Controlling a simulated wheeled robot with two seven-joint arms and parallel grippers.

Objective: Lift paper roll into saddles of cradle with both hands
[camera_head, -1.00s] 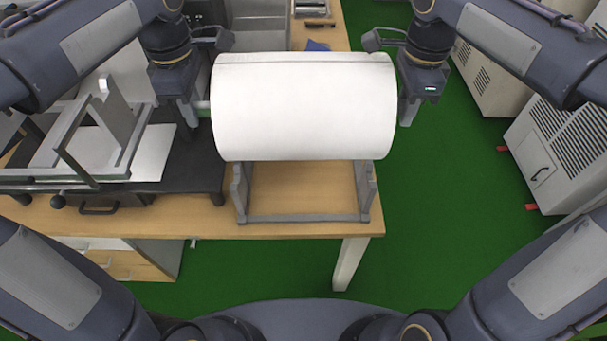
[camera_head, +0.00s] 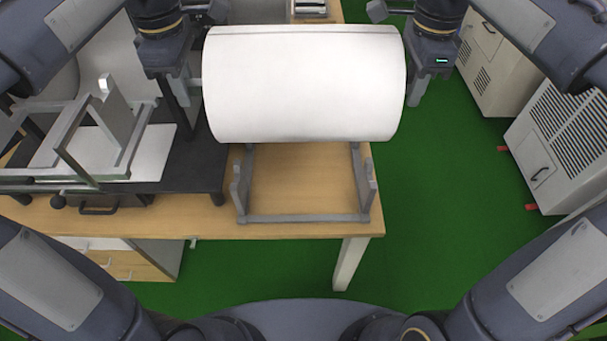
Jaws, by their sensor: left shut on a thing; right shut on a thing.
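The large white paper roll (camera_head: 304,84) is held level between my two grippers, over the far part of the cradle. My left gripper (camera_head: 194,95) is shut at the roll's left end. My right gripper (camera_head: 411,90) is shut at its right end. The grey cradle (camera_head: 303,218) stands on the wooden table near its front edge. Its left saddle (camera_head: 240,188) and right saddle (camera_head: 367,185) show empty. The roll hides the cradle's far side. What the fingers hold at each end of the roll is mostly hidden.
A black platform (camera_head: 190,165) with a grey metal frame (camera_head: 120,150) stands left of the cradle. The wooden table (camera_head: 200,215) ends just right of the cradle, above green floor. White cabinets (camera_head: 560,150) stand on the right.

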